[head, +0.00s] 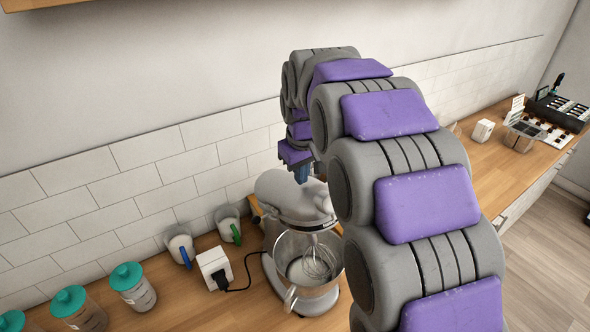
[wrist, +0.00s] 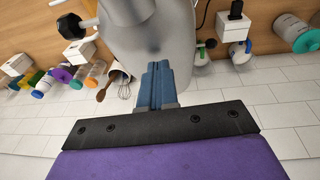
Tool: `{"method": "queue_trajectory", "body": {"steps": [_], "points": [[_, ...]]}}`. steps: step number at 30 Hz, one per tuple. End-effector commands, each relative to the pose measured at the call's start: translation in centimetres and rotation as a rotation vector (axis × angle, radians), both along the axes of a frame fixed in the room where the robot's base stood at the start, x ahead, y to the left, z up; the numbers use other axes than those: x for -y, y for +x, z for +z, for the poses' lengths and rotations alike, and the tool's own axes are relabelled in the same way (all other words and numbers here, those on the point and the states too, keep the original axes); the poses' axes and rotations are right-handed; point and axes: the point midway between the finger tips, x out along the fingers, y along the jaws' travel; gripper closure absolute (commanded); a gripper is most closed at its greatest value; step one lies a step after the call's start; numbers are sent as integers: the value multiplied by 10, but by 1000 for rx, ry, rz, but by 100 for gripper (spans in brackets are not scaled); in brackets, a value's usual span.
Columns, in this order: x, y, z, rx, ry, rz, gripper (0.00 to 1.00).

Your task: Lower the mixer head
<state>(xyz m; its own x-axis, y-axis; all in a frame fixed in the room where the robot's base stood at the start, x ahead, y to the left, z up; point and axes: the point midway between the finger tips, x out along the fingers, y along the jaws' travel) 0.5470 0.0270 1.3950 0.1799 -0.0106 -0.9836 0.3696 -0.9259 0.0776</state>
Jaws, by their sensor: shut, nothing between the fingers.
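The grey stand mixer stands on the wooden counter, its rounded head (head: 288,195) pointing toward the lower right in the head view. Its whisk (head: 318,262) reaches down into the metal bowl (head: 306,298). The head looks close to level, but its exact tilt is hard to judge. My gripper (head: 301,174) is above the mixer head, blue fingers pointing down. In the wrist view my gripper (wrist: 157,68) is shut and empty, its tips in front of the pale mixer head (wrist: 150,35). I cannot tell whether they touch it. My arm hides the mixer's right side.
A white socket box (head: 214,267) with a black cord stands left of the mixer. Two clear containers with a blue and a green handle (head: 236,233) stand behind it. Teal-lidded jars (head: 133,287) line the left. The tiled wall (head: 150,190) is close behind.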

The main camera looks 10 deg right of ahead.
Motion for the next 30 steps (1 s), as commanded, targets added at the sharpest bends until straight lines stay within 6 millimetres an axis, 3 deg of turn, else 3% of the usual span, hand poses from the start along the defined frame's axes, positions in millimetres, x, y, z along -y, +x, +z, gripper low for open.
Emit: {"method": "queue_trajectory", "body": {"steps": [18,30], "points": [[25,-63,-62,268,114,-1,100],[36,-86,-96,347,145,1,100]]}}
